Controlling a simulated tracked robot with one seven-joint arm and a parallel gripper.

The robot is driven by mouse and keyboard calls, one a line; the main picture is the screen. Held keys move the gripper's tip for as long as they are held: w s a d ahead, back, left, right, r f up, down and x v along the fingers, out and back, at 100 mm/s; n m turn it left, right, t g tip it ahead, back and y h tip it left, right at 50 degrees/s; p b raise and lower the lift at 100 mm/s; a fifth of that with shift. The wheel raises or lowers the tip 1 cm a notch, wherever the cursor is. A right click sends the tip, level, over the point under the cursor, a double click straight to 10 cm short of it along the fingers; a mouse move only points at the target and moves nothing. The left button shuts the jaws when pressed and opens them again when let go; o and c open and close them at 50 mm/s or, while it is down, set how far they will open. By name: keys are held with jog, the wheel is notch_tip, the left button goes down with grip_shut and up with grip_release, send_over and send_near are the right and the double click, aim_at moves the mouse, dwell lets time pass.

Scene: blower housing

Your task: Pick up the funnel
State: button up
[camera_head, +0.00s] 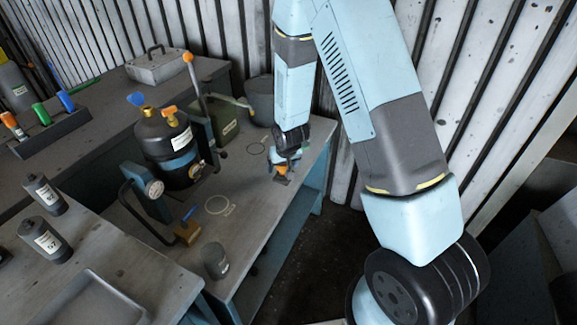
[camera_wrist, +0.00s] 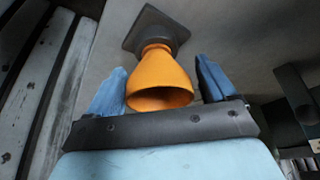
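The orange funnel (camera_wrist: 160,75) stands on a dark square base (camera_wrist: 157,32) in the wrist view, its wide mouth facing the camera. In the head view, a small orange part of the funnel (camera_head: 282,170) shows at the right edge of the bench, partly hidden by my gripper (camera_head: 284,164). In the wrist view, the blue fingers of my gripper (camera_wrist: 161,66) are apart, one on each side of the funnel. Gaps show between the funnel and both fingers. The gripper holds nothing.
A green box (camera_head: 222,122) and a grey bucket (camera_head: 261,98) are behind. A grey cup (camera_head: 215,260) stands near the front. A corrugated wall (camera_head: 480,80) rises behind.

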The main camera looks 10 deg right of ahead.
jog(key=c, duration=0.6)
jog(key=shift+r, duration=0.15)
jog(key=shift+c, duration=0.2)
